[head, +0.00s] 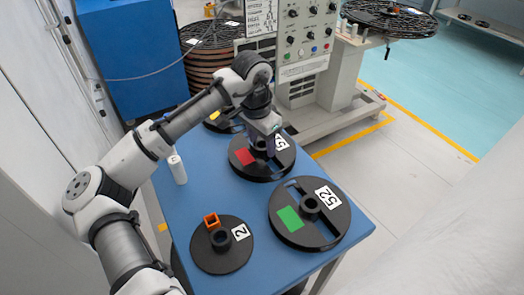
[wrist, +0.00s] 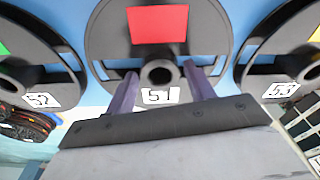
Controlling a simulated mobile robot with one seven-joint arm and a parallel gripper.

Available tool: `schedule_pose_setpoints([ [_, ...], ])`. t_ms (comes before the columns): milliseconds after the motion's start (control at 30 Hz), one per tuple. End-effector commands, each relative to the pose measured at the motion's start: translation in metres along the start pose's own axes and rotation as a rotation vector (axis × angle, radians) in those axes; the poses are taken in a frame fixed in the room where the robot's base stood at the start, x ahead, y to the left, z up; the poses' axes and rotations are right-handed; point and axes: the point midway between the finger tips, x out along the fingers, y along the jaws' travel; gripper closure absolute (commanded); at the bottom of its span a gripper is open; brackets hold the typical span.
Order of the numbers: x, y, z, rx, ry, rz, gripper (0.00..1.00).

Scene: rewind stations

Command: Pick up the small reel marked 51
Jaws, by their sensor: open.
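The small reel marked 51 (head: 262,175) is a black disc with a red patch and a white label, lying flat on the blue table. In the wrist view this reel (wrist: 108,38) fills the top middle, with its hub and 51 label upright toward me. My gripper (head: 262,146) is over this reel in the head view and hides part of it and its label. In the wrist view my gripper (wrist: 160,72) is open, one purple finger on each side of the hub. I see nothing held. Whether the fingers touch the hub I cannot tell.
On the blue table (head: 190,200), a reel marked 52 (head: 328,232) with a green patch lies in front right. Another reel (head: 215,265) bears an orange square piece (head: 211,220). A white bottle (head: 178,168) stands left. The wrist view also shows a reel marked 53 (wrist: 262,48).

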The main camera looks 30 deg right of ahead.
Motion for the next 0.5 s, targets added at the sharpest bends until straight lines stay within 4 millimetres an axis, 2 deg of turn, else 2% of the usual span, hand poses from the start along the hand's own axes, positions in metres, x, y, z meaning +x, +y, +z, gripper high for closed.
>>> schedule_pose_setpoints([
  [67, -0.0002, -0.0001, 0.0000, 0.000, 0.000, 0.000, 0.46],
  [367, -0.0006, -0.0001, 0.0000, 0.000, 0.000, 0.000, 0.84],
  [500, -0.0009, -0.0002, -0.0001, 0.000, 0.000, -0.001, 0.84],
])
